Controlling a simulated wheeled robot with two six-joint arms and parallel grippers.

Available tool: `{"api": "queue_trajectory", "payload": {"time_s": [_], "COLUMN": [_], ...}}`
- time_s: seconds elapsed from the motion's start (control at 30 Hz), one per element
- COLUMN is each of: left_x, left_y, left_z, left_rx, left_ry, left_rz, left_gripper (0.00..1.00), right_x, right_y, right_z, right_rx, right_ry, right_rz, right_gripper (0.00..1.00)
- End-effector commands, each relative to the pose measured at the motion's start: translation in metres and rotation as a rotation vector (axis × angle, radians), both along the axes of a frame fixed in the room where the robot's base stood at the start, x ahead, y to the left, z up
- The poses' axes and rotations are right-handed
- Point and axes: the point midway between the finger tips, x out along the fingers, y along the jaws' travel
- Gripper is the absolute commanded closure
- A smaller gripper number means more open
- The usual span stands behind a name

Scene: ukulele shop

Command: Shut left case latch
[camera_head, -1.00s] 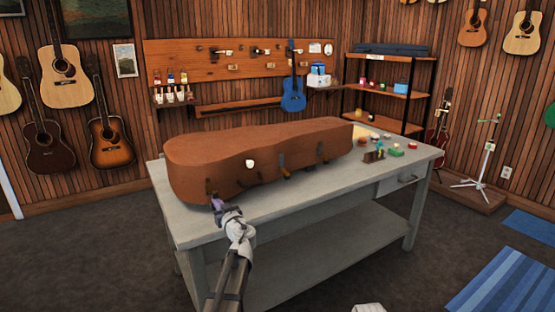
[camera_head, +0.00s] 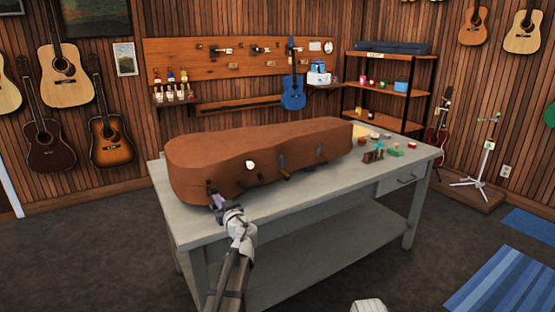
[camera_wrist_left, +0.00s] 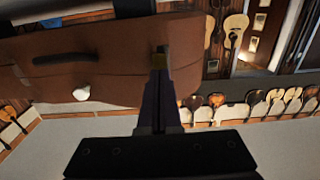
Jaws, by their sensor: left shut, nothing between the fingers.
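The brown instrument case (camera_head: 230,158) lies on the grey workbench with its lid down. The left case latch (camera_head: 210,187) is a small dark piece on its front side near the left end. My left gripper (camera_head: 214,196) is shut and empty, with its tips at or very near this latch. In the left wrist view the gripper (camera_wrist_left: 160,62) reaches up against the case side (camera_wrist_left: 110,65), and its fingers hide most of the latch. I cannot tell whether the latch is fully closed.
The case's dark handle (camera_wrist_left: 68,58) and a white knob (camera_head: 250,164) are on the same side. Several small parts (camera_head: 395,152) lie at the right of the workbench (camera_head: 300,195). The bench's front left top is clear.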

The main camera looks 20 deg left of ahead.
Motion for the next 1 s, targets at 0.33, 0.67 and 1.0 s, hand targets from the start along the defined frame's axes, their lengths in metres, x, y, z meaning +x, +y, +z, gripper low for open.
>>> {"api": "queue_trajectory", "payload": {"time_s": [0.33, 0.67, 1.0], "left_x": [-0.003, -0.02, -0.037], "left_y": [-0.004, -0.022, -0.042], "left_z": [0.007, 0.007, 0.007], "left_rx": [0.0, 0.0, 0.0], "left_ry": [0.0, 0.0, 0.0], "left_rz": [-0.001, -0.001, -0.001], "left_gripper": [1.0, 1.0, 1.0], "right_x": [0.0, 0.0, 0.0], "right_y": [0.0, 0.0, 0.0], "right_z": [0.007, 0.007, 0.007], "right_rx": [0.0, 0.0, 0.0], "right_ry": [0.0, 0.0, 0.0], "right_rz": [0.0, 0.0, 0.0], "right_gripper": [0.41, 0.41, 0.41]}}
